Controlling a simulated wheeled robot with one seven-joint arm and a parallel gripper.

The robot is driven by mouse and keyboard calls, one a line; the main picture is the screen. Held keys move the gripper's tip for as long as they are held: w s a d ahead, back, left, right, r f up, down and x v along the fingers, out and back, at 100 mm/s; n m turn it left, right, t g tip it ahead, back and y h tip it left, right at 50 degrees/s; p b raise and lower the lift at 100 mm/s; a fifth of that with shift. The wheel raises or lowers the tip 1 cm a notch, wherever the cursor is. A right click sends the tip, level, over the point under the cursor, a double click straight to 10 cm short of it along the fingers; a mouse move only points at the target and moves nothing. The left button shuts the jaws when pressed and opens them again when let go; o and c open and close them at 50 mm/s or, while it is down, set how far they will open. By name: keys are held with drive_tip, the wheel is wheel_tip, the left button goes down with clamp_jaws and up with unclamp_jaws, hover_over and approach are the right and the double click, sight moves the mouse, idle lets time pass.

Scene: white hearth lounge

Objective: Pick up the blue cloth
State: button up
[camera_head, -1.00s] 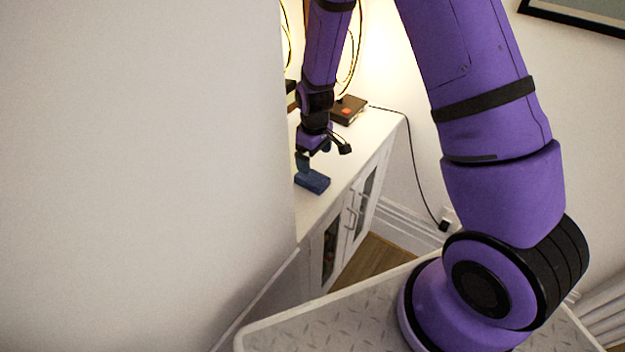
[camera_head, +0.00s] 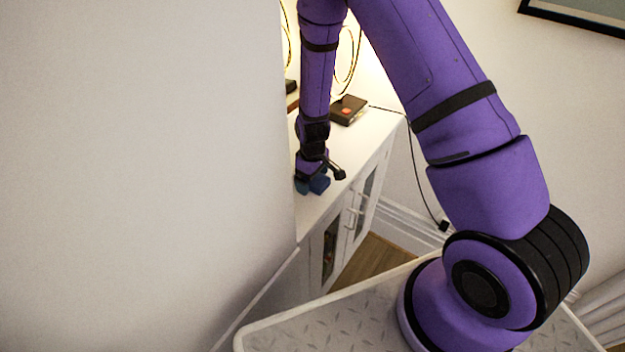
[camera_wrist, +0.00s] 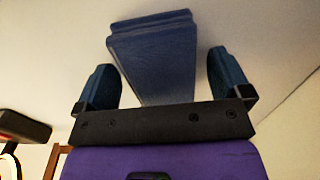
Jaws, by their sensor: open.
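The blue cloth (camera_head: 320,184) is a small folded block lying on the white cabinet top (camera_head: 312,212). In the wrist view the cloth (camera_wrist: 155,55) lies between the two dark blue fingers of my gripper (camera_wrist: 163,82), with a gap on each side. My gripper (camera_head: 310,182) is open and low over the cloth in the head view, hiding part of it. I cannot tell whether the fingertips touch the cabinet top.
A dark box with a red-orange mark (camera_head: 348,110) stands farther back on the cabinet, and a cable runs from there to a wall plug (camera_head: 443,225). A white wall (camera_head: 140,170) hides the cabinet's left side. The cabinet's right edge is close to the cloth.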

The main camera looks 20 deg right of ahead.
drive_tip(key=c, duration=1)
drive_tip(key=shift+r, duration=0.2)
drive_tip(key=shift+r, duration=0.55)
wheel_tip(320, 180, up, 2)
drive_tip(key=shift+r, duration=0.1)
drive_tip(key=s+r, duration=0.1)
drive_tip(key=s, duration=1.5)
drive_tip(key=w+m, duration=0.1)
drive_tip(key=w, duration=0.2)
drive_tip(key=w+d+m, duration=0.1)
drive_tip(key=w, duration=0.2)
drive_tip(key=w+d+m, duration=0.1)
drive_tip(key=w, duration=0.2)
drive_tip(key=shift+w+d+r, duration=0.1)
drive_tip(key=shift+w, duration=0.3)
drive_tip(key=w+d+m, duration=0.1)
drive_tip(key=w, duration=0.2)
drive_tip(key=w+d+r+m, duration=0.1)
drive_tip(key=w+d, duration=0.1)
drive_tip(key=w, duration=0.2)
drive_tip(key=w+d+m, duration=0.1)
drive_tip(key=w, duration=0.2)
drive_tip(key=shift+w+d+r+m, duration=0.25)
drive_tip(key=shift+d+r+m, duration=0.15)
